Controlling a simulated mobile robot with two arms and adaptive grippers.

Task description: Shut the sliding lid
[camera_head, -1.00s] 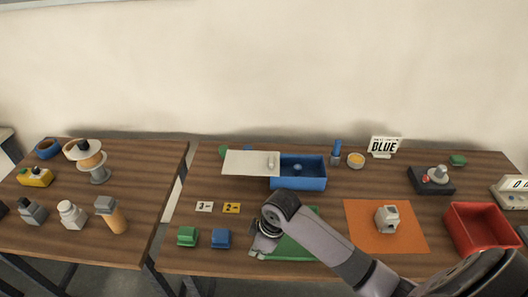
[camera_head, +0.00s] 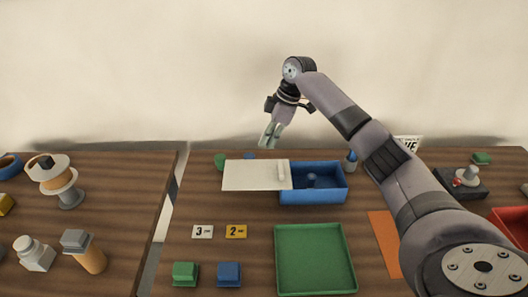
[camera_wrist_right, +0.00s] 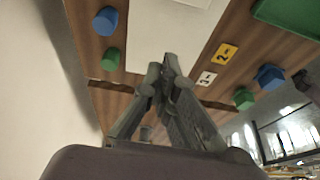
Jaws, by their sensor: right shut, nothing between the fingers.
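The blue box (camera_head: 313,195) stands at the back of the right table. Its cream sliding lid (camera_head: 250,176) sticks out to the left, leaving most of the box open. A small raised handle (camera_head: 282,172) is near the lid's right end. Inside the box is a blue object (camera_head: 312,180). My right gripper (camera_head: 268,141) is shut and empty, pointing down near the lid's back edge, apart from the handle. In the right wrist view, the shut fingertips (camera_wrist_right: 166,64) appear just in front of the pale lid (camera_wrist_right: 165,35). My left gripper is out of view.
A green tray (camera_head: 314,258) lies in front of the box. Number cards, a green block (camera_head: 185,273) and a blue block (camera_head: 228,274) lie at front left. Small round green and blue things are behind the lid. My right arm covers part of the table's right side.

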